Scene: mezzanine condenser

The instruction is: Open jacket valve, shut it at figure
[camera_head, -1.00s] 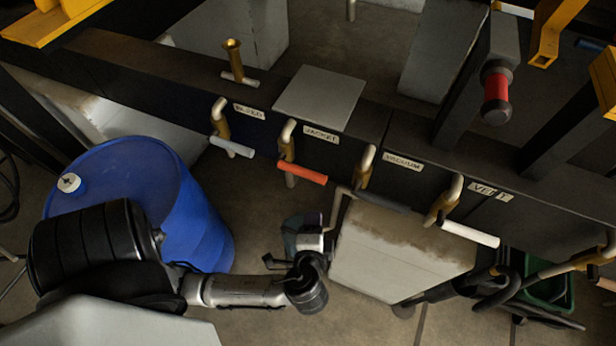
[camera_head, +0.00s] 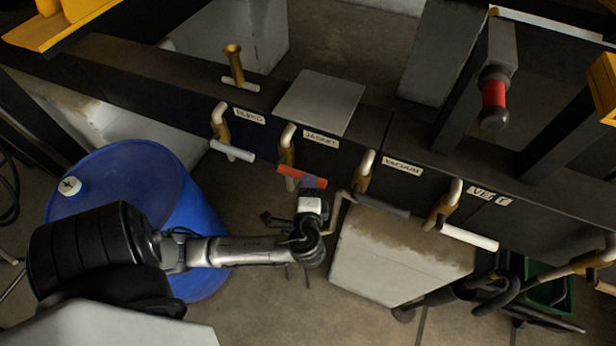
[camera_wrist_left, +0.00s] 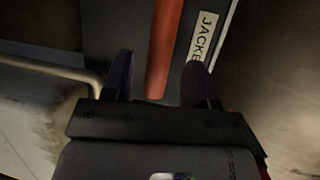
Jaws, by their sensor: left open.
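The jacket valve has an orange-red lever (camera_head: 301,176) on a brass body (camera_head: 287,152), below the label JACKET (camera_head: 321,138). The lever lies across the pipe, sloping slightly down to the right. My left gripper (camera_head: 310,186) is open at the lever's right end and hides part of it. In the left wrist view the red lever (camera_wrist_left: 164,55) runs between the two dark fingers of the open gripper (camera_wrist_left: 159,82), apart from both. The JACKET label (camera_wrist_left: 203,38) shows right of the lever there. My right gripper is not in view.
Similar valves with white levers stand left (camera_head: 232,150) and far right (camera_head: 469,237); the vacuum valve's grey lever (camera_head: 382,205) is close by on the right. A blue drum (camera_head: 120,165) stands left. A pale block (camera_head: 390,260) stands right of my gripper.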

